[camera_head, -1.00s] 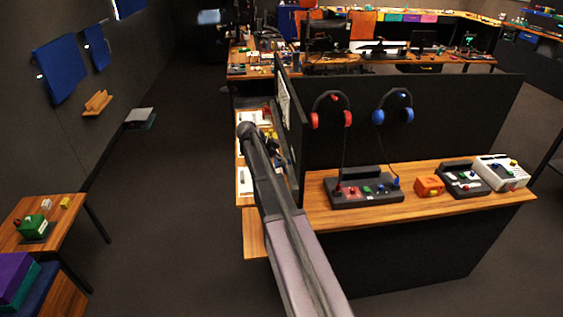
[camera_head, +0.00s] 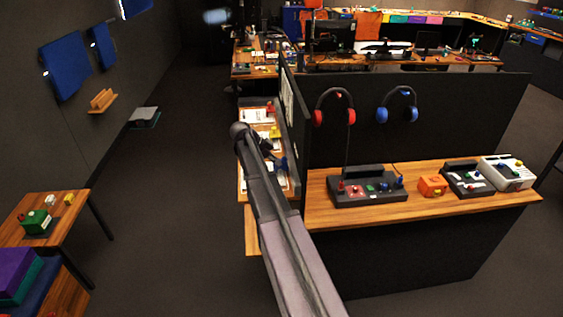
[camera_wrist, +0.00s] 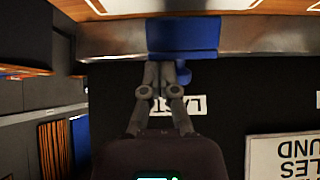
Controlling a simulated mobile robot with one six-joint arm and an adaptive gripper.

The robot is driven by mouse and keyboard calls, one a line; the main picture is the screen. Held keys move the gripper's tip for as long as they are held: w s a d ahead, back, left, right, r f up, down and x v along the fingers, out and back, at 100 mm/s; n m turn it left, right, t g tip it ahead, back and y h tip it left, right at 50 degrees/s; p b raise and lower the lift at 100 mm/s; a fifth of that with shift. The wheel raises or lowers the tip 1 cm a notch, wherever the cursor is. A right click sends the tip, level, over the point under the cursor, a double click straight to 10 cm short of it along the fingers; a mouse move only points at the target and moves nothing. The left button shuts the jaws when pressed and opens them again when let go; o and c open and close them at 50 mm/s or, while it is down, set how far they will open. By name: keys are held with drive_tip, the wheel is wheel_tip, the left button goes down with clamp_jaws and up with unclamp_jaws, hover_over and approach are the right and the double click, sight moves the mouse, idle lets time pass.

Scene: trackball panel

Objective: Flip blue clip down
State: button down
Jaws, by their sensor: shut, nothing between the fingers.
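The blue clip (camera_wrist: 183,37) is in the upper middle of the wrist view, as a broad blue plate over a grey metal strip (camera_wrist: 110,38) along a board's edge. A smaller rounded blue part shows just below it. My gripper (camera_wrist: 167,66) is shut and empty, its fingertips at the plate's lower edge; I cannot tell whether they touch it. In the head view the blue clip (camera_head: 284,163) shows as a small blue shape beside the partition, partly behind my arm. My fingers are not clear there.
A yellow clip (camera_head: 275,131) and a red clip (camera_head: 270,109) sit farther back along the same side desk. The dark partition (camera_head: 440,115) stands close to the right of my arm. The floor (camera_head: 170,220) to the left is clear.

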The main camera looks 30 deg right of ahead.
drive_tip(key=shift+w+a+f+b, duration=0.15)
drive_tip(key=shift+a+f+b, duration=0.25)
drive_tip(key=shift+f, duration=0.15)
drive_tip(key=shift+w+a, duration=0.1)
drive_tip(key=shift+a, duration=0.05)
drive_tip(key=shift+w+a, duration=0.25)
drive_tip(key=shift+a, duration=0.3)
drive_tip(key=shift+w+a+f+b, duration=0.25)
drive_tip(key=shift+w+a, duration=0.45)
drive_tip(key=shift+a, duration=0.8)
drive_tip(key=shift+w+a+f+b, duration=0.2)
drive_tip(key=shift+w+a, duration=0.5)
drive_tip(key=shift+a, duration=0.85)
drive_tip(key=shift+w+a+f+b, duration=0.25)
drive_tip(key=shift+w+a, duration=0.45)
drive_tip(key=shift+a, duration=0.8)
